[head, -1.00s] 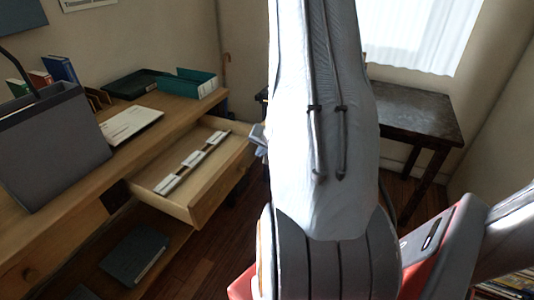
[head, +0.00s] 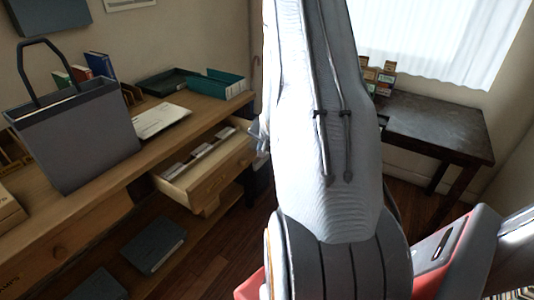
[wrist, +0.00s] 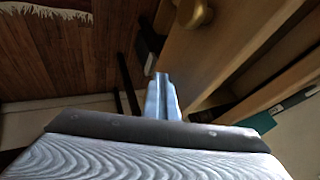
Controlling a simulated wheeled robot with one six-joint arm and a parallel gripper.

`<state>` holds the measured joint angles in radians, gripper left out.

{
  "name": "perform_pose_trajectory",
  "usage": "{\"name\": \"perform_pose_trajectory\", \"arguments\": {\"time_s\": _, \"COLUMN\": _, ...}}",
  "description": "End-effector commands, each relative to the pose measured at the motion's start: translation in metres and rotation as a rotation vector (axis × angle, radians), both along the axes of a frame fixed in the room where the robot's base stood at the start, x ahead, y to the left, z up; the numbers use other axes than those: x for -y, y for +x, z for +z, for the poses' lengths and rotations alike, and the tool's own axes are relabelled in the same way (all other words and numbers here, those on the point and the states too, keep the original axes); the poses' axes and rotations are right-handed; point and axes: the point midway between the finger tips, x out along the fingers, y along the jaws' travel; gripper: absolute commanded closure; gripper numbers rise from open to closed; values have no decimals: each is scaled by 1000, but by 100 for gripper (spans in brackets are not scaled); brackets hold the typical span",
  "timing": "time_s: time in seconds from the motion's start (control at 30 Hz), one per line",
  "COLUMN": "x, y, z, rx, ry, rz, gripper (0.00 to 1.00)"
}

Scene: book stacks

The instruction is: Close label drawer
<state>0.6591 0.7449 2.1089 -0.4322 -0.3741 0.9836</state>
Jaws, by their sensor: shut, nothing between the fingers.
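The label drawer (head: 220,178) stands partly open from the wooden desk in the head view, with white label cards (head: 200,152) in a row inside. My gripper (head: 257,136) shows only in part at the far right end of the drawer front, beside my arm, which hides the rest. In the wrist view my gripper (wrist: 162,85) is shut and empty, close to a wooden front (wrist: 235,40) with a round brass knob (wrist: 193,12). I cannot tell whether the fingertips touch the wood.
The desk top (head: 155,145) holds a grey bag (head: 75,135), a teal tray (head: 217,85) and papers. A lower shelf (head: 190,245) bears a dark box (head: 155,245). A dark table (head: 440,125) stands at the right, with wooden floor between.

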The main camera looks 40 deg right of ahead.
Motion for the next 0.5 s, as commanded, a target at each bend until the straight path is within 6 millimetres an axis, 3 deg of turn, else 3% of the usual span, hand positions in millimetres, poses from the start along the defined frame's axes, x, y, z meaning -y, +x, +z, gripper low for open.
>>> {"name": "perform_pose_trajectory", "arguments": {"time_s": 0.2, "x": -14, "y": 59, "z": -1, "rx": 2, "ry": -1, "rz": -1, "gripper": 100}}
{"name": "perform_pose_trajectory", "arguments": {"time_s": 0.5, "x": -31, "y": 121, "z": -1, "rx": 2, "ry": -1, "rz": -1, "gripper": 100}}
